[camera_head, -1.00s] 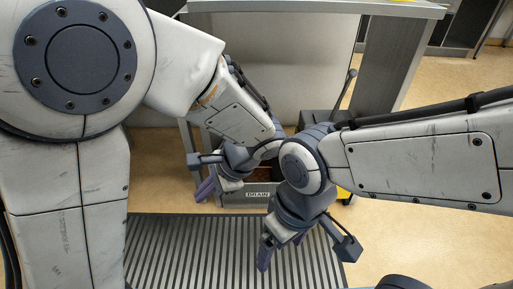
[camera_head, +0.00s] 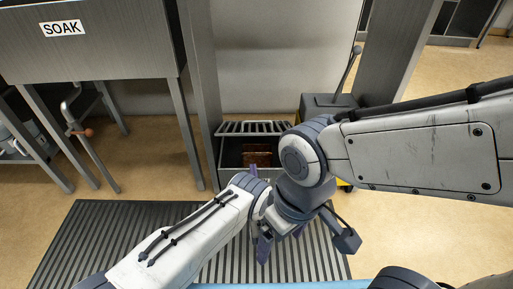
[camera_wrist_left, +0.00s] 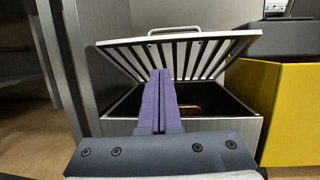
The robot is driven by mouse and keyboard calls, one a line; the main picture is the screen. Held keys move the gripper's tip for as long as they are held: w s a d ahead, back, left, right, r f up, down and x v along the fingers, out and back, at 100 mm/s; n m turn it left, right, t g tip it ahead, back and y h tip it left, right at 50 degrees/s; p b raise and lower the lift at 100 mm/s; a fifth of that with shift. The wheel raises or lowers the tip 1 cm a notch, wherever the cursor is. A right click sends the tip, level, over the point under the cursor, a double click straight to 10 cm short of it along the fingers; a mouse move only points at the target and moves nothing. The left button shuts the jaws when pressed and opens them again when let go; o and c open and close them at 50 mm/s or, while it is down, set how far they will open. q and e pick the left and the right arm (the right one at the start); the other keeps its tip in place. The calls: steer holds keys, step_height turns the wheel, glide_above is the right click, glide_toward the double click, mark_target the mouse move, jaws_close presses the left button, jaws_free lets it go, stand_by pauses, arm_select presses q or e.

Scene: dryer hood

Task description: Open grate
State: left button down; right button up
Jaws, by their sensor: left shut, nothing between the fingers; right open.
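The grate (camera_head: 258,128) is a barred metal lid on the floor drain box (camera_wrist_left: 225,127). A brown object (camera_head: 257,156) lies inside the box. My left gripper (camera_head: 253,170) is shut and empty at the box's front; its purple fingers (camera_wrist_left: 158,100) overlap the grate in the wrist view, and contact cannot be told. My right gripper (camera_head: 264,247) is open over the ribbed mat, nearer me.
A ribbed mat (camera_head: 110,232) covers the floor in front of the box. A yellow unit (camera_wrist_left: 270,105) stands right of the box, with a lever (camera_head: 349,68) above. A metal SOAK basin (camera_head: 90,60) stands at left, with a pipe valve (camera_head: 88,132) beneath.

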arm_select(q)
steer(key=w+d+r+m+h+b, duration=0.1)
steer(key=w+r+b, duration=0.3)
steer(key=w, duration=0.6)
steer(key=shift+h+b, duration=0.4)
steer(key=shift+b, duration=0.55)
steer(key=shift+w, duration=0.1)
